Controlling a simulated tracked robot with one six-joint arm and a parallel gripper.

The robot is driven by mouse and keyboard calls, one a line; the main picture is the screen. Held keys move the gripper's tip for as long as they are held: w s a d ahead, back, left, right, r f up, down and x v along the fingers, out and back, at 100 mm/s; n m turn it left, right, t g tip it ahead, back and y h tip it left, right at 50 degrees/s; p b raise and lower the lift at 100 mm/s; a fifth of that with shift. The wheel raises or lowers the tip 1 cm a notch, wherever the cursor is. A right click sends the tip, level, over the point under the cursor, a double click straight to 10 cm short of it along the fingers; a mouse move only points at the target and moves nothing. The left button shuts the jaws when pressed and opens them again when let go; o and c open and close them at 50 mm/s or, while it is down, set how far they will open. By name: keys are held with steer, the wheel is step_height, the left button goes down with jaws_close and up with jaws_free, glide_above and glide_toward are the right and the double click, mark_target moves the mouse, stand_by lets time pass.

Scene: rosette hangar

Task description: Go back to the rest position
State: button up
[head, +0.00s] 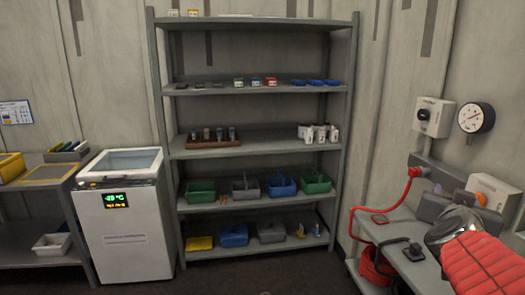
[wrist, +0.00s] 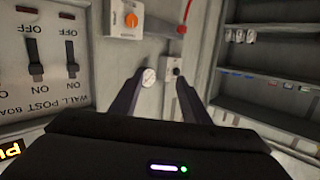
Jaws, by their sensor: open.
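My gripper (wrist: 161,80) shows in the wrist view with its two dark fingers apart. It is open, and nothing is held between the fingers. A round white gauge (wrist: 149,76) on the wall shows in the background by the left finger. In the head view a red padded arm section with a rounded grey end reaches in from the lower right, over the right-hand bench; it looks like mine.
A tall grey shelf rack (head: 262,198) holds bins, cups and small boxes. A white freezer (head: 127,228) stands left of it. The right-hand bench (head: 385,232) carries a red hose (head: 384,189). A switch panel (wrist: 45,55) is close at left in the wrist view. Dark floor is clear in front.

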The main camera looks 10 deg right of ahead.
steer(key=a+f+n+y, duration=0.3)
steer(key=a+f+y, duration=0.1)
steer(key=a, duration=0.7)
steer(key=a+f+n+y, duration=0.3)
steer(key=a+f+y, duration=0.15)
steer(key=a, duration=0.55)
steer(key=s+a+f+n+g+y, duration=0.1)
steer(key=s+a+f+g, duration=0.2)
steer(key=s, duration=0.4)
steer(key=s+a+f+n+g+y, duration=0.1)
steer(key=s+a+f+g, duration=0.2)
steer(key=s+a+f, duration=0.3)
steer(key=shift+s+a+f+n+g, duration=0.3)
steer(key=shift+s+f+n, duration=0.1)
steer(key=shift+s, duration=0.4)
steer(key=shift+c, duration=0.3)
